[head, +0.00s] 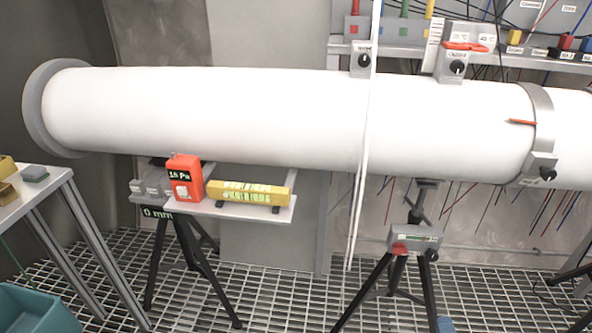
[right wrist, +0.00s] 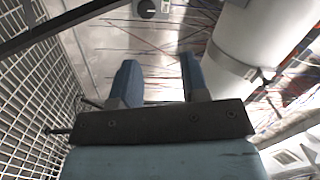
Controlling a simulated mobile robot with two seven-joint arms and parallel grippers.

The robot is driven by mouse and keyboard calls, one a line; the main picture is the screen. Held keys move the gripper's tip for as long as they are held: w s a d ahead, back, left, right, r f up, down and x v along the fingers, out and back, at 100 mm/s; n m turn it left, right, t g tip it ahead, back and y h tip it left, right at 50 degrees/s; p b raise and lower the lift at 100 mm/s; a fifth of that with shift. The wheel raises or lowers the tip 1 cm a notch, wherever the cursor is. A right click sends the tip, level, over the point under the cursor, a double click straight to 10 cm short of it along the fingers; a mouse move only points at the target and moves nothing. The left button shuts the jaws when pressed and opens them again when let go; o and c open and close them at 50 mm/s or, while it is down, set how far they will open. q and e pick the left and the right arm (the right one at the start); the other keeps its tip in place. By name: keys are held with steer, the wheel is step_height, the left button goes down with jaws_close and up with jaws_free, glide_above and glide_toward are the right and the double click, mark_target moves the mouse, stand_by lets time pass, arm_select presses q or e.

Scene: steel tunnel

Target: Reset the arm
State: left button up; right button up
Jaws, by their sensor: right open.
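My right gripper (right wrist: 160,80) shows in the right wrist view with its two blue fingers apart and nothing between them. In the head view only a small blue tip (head: 445,324) shows at the bottom edge, right of centre, probably part of it. It is low in front of the tripod with the grey and red box (head: 414,239). My left gripper is not in view.
A large white pipe (head: 220,110) crosses the view. Below it, a small shelf (head: 225,209) holds an orange gauge (head: 185,178) and a yellow level (head: 249,192). A table (head: 45,187) and teal bin (head: 35,308) stand left. Open grating (head: 260,290) lies between the tripods.

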steer(key=w+d+r+n+y, duration=0.2)
steer(key=d+r+n, duration=0.35)
steer(key=d, duration=0.65)
steer(key=s+a+n+g+y, duration=0.25)
steer(key=a+n, duration=0.25)
steer(key=a, duration=0.4)
steer(key=s+a+n+g+y, duration=0.25)
steer(key=s+a+n, duration=0.2)
steer(key=a, duration=0.35)
steer(key=s+a+r+n+g, duration=0.3)
steer(key=s+a+r+n, duration=0.1)
steer(key=s+a+n, duration=0.6)
steer(key=w+a+r+m+t, duration=0.1)
steer(key=w+a+r+m, duration=0.1)
steer(key=a+m, duration=0.5)
arm_select(q)
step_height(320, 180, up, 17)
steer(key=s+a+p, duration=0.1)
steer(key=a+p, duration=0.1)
steer(key=p, duration=2.5)
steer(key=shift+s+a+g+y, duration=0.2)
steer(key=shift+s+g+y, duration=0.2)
arm_select(e)
step_height(320, 180, up, 17)
steer(key=s+n+h, duration=0.1)
steer(key=s, duration=0.1)
steer(key=shift+a, duration=0.2)
